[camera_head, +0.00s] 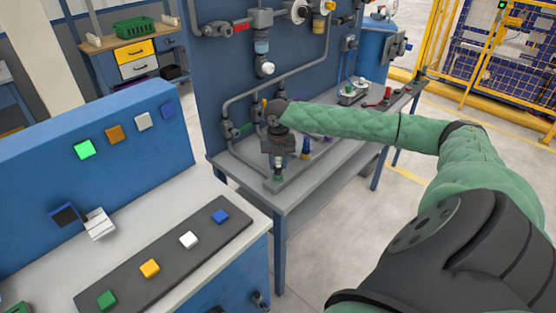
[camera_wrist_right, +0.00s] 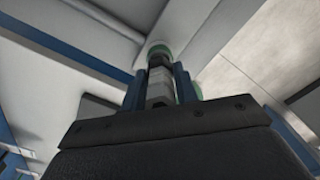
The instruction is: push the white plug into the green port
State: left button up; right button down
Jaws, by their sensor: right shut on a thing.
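My right gripper (camera_head: 279,162) points down over the near end of a grey bar on the blue-legged table. In the right wrist view its two fingers (camera_wrist_right: 160,92) are shut on the white plug (camera_wrist_right: 158,82), which looks pale grey there. The green port (camera_head: 278,179) sits just below the fingertips in the head view. In the wrist view the green ring of the port (camera_wrist_right: 157,50) shows at the far end of the plug. The plug's end appears to meet the ring; how deep it sits is hidden. My left gripper is not in view.
A blue wall with grey pipes (camera_head: 290,73) stands close behind the gripper. Coloured fittings, including a blue one (camera_head: 306,151), stand nearby. A console with coloured buttons (camera_head: 149,268) is at the left. The table's right front (camera_head: 350,168) is mostly clear.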

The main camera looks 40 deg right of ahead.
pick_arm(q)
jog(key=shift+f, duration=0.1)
pick_arm(e)
jog(key=shift+f, duration=0.9)
dwell(0.5)
jog(key=c, duration=1)
grip_release()
jog(key=shift+r, duration=0.3)
jog(key=shift+r+b, duration=0.35)
jog(key=shift+r, duration=0.05)
notch_tip(320, 180, up, 5)
jog(key=shift+b, duration=0.65)
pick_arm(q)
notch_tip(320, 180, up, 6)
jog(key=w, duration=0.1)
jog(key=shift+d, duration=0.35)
pick_arm(e)
jog(key=shift+r, duration=0.75)
